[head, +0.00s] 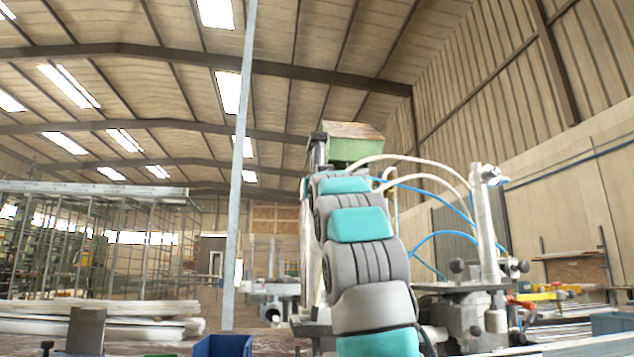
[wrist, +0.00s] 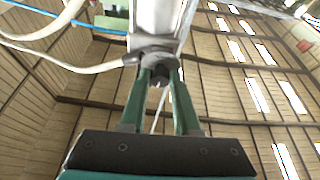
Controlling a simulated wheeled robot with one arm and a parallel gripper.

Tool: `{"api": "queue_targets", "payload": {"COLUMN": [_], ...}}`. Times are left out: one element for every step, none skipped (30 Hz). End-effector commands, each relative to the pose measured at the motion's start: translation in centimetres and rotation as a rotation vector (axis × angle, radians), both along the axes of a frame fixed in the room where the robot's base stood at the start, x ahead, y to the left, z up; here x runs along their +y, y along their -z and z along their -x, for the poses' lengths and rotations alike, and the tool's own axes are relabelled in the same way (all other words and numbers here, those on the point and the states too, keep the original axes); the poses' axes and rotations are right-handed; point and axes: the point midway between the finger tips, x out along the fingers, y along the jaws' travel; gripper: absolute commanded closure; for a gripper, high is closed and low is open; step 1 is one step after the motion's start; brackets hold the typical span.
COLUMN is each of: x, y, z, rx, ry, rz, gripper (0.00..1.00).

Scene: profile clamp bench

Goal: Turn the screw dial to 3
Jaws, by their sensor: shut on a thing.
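In the wrist view, my gripper (wrist: 160,72) points up at the underside of a pale metal machine head (wrist: 157,22). Its two green fingers are shut on a small dark round part, which I take to be the screw dial (wrist: 159,80). The fingers hide much of it, and no numbers or pointer can be read. In the head view, my arm rises in front of the machine and hides my gripper and the dial.
White and blue hoses (head: 424,180) loop beside my arm to a metal post (head: 487,225) on the right. A blue bin (head: 222,345) and a grey block (head: 86,330) stand at the lower left. Pale stacked lengths (head: 100,318) lie behind them.

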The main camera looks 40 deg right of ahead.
Motion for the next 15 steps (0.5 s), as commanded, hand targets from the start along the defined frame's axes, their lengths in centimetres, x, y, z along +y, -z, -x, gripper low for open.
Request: {"api": "queue_targets", "payload": {"x": [-0.01,-0.01,-0.02,-0.02,-0.02,-0.02,-0.02,-0.02,-0.02,-0.03,-0.03,-0.03,-0.03,-0.02,-0.03], "y": [-0.01,-0.01,-0.01,-0.01,-0.01,-0.01,-0.01,-0.02,-0.02,-0.01,-0.01,-0.01,-0.01,-0.02,-0.01], "z": [0.01,0.01,0.02,0.02,0.02,0.02,0.02,0.03,0.03,0.02,0.02,0.02,0.02,0.03,0.02], "rx": [0.0,0.0,0.0,0.0,0.0,0.0,0.0,0.0,0.0,0.0,0.0,0.0,0.0,0.0,0.0], "ry": [0.0,0.0,0.0,0.0,0.001,0.001,0.001,0.001,0.001,0.001,0.001,0.001,0.001,0.001,0.001], "rz": [0.0,0.0,0.0,0.0,0.0,0.0,0.0,0.0,0.0,0.0,0.0,0.0,0.0,0.0,0.0], "gripper": [0.81,0.84,0.89,0.92,0.95,1.0,1.0,1.0,1.0,1.0,1.0,1.0,1.0,1.0,1.0]}}
